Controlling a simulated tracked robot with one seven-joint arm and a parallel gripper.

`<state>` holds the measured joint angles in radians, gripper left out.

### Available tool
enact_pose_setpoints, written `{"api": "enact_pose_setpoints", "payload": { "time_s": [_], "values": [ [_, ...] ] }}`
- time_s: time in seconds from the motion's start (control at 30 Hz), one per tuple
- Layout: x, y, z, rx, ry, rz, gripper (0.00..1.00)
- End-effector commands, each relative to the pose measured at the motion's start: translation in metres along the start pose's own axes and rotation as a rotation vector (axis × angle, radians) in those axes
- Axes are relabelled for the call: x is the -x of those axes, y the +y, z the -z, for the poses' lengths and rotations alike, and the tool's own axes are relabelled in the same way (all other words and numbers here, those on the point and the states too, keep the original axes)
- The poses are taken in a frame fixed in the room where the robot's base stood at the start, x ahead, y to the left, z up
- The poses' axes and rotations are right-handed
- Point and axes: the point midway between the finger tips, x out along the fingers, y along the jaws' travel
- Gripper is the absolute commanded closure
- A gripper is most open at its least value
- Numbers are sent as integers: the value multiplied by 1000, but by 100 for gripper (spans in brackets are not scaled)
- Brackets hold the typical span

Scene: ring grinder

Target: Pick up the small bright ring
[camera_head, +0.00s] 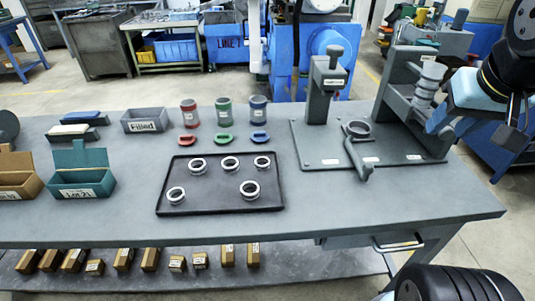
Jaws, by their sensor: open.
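Several bright, silvery rings lie apart on a dark tray (215,204) in the middle of the bench. The ring at the tray's back right (262,167) looks the smallest, though the size differences are slight. The others are the back left ring (198,172), the back middle ring (230,169), the front left ring (176,201) and the front right ring (250,196). My gripper (516,114) is at the upper right edge, partly seen, well right of the tray. It is open, and no ring shows at it.
A grey press fixture (315,160) with a lever stands right of the tray. A grey "Filled" bin (144,127) and a teal box (84,192) sit left. The bench front is clear.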

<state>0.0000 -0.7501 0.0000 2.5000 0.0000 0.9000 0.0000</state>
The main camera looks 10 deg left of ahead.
Motion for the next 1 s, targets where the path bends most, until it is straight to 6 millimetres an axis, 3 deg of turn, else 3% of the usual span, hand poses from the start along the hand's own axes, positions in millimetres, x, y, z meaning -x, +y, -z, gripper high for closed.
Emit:
{"api": "enact_pose_setpoints", "payload": {
  "time_s": [0.07, 0.27, 0.47, 0.77, 1.0],
  "values": [
    [0, 0, 0, 0, 0, 0, 56],
    [-4, -4, 6, 10, -6, 17, 38],
    [-26, -25, 30, 49, -27, 79, 38],
    [-71, -76, 66, 121, -71, 159, 38],
    [-110, -131, 81, 186, -101, 195, 38]
  ]
}}
